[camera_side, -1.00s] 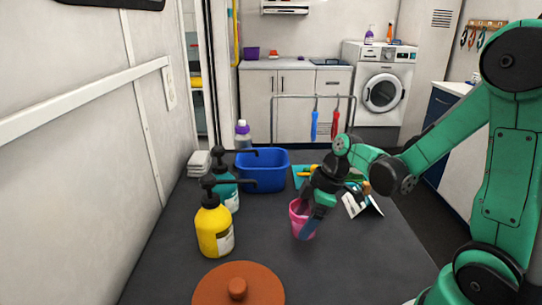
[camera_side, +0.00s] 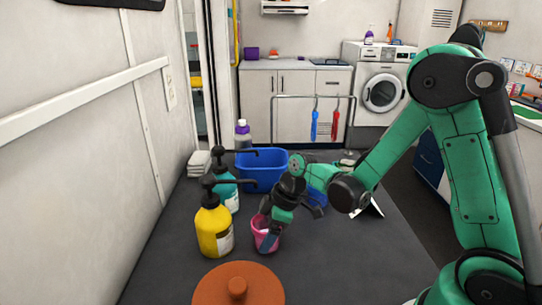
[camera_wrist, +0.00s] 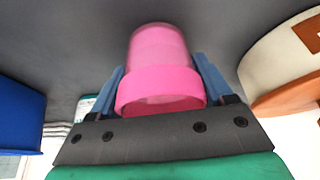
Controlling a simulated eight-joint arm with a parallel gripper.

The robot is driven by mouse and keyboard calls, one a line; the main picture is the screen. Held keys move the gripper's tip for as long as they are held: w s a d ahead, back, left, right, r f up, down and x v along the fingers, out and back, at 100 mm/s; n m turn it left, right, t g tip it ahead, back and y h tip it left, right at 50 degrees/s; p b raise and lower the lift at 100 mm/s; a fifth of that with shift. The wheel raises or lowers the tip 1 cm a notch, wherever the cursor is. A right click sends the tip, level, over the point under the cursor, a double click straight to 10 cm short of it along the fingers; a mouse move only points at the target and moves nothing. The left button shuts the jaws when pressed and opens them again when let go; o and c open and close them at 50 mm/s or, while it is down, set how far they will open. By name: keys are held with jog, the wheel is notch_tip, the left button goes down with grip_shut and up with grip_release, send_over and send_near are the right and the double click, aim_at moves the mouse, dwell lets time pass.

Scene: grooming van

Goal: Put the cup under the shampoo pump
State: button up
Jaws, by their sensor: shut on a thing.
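A pink cup (camera_side: 264,238) is held in my gripper (camera_side: 272,228), whose blue fingers close on its two sides. In the wrist view the cup (camera_wrist: 160,75) sits between both fingertips. It is close to the tabletop; I cannot tell whether it touches. A yellow pump bottle (camera_side: 214,232) stands left of the cup, with a black pump whose spout points right. The cup is right of and below that spout, apart from the bottle. A teal pump bottle (camera_side: 228,196) stands behind it, also with a black pump. The labels are too small to read.
A blue tub (camera_side: 262,172) stands behind the cup. The dark table right of the cup is largely clear.

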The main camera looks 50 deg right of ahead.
jog(key=shift+f, duration=0.15)
jog(key=o, duration=1.2)
jog(key=shift+c, duration=0.2)
jog(key=v, duration=1.2)
jog(key=s+a+m+t+h, duration=0.1)
jog(key=m, duration=0.2)
jog(key=s+a+r+m+t+h, duration=0.1)
jog(key=s+m, duration=0.1)
jog(key=m, duration=0.1)
jog(key=s+a+m+t+h, duration=0.1)
jog(key=m+t, duration=0.1)
jog(key=m, duration=0.1)
jog(key=shift+s+a+r, duration=0.1)
jog(key=shift+s+r, duration=0.05)
jog(key=shift+r, duration=0.15)
